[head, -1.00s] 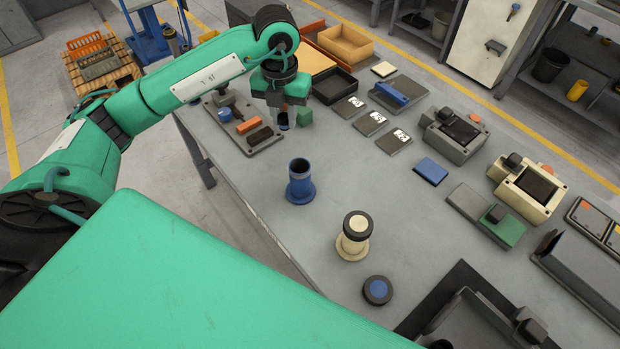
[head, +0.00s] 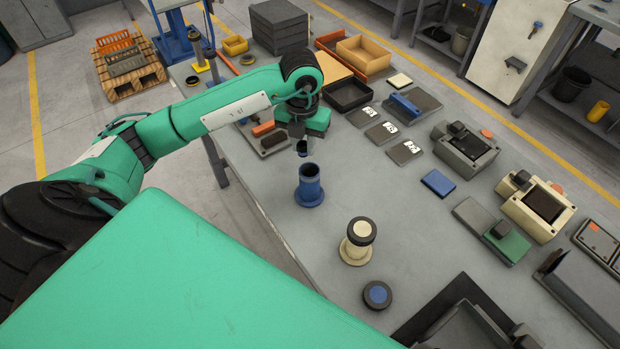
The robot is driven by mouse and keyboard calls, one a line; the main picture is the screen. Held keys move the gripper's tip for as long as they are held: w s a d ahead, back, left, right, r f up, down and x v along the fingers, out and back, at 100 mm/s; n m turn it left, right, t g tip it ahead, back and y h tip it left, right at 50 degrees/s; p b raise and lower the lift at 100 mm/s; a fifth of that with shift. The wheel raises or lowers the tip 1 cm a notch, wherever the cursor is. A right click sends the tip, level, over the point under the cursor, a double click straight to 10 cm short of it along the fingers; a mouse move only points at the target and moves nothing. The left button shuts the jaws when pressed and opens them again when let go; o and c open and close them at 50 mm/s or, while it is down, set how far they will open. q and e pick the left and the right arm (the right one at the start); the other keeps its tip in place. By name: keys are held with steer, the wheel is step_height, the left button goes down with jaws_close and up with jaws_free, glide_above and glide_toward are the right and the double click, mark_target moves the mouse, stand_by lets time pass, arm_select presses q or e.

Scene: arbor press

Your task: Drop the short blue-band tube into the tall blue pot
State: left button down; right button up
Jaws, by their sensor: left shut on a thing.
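The tall blue pot (head: 309,188) stands upright and open-topped on the grey table. My left gripper (head: 298,138) is above and slightly behind the pot, pointing down. It is shut on a small dark tube with a blue band (head: 302,148), which hangs just above the pot's mouth and apart from it. The tube is small in the picture and partly hidden by the gripper. My right gripper is not in view.
A tray with orange and dark blocks (head: 249,136) lies behind left. Small presses (head: 467,148) stand at the right.

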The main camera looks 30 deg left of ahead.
arm_select(q)
steer(key=shift+f, duration=0.5)
steer(key=c, duration=1.1)
jaws_free()
steer(key=shift+c, duration=0.2)
steer(key=shift+r, duration=0.15)
steer(key=shift+r, duration=0.3)
step_height(320, 180, up, 13)
steer(key=b, duration=0.1)
